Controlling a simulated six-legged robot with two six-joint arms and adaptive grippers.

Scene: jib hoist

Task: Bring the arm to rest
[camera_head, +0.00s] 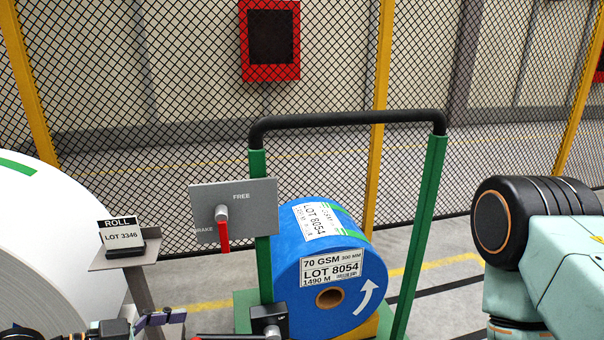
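My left gripper (160,319) shows only in part at the bottom edge, left of the green-framed cart. One purple-grey finger part is visible; the rest is cut off, so I cannot tell if it is open or shut. No held object shows there. My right arm (545,260) comes in at the right edge, teal with a thick black joint. Its gripper is outside the picture.
The cart has green posts (419,235) and a black top bar (345,118). Its grey brake plate (255,208) carries a red lever (223,236) hanging down. A white roll (55,245) and a LOT 3346 sign stand (122,240) are at left. Mesh fence (330,60) closes the back.

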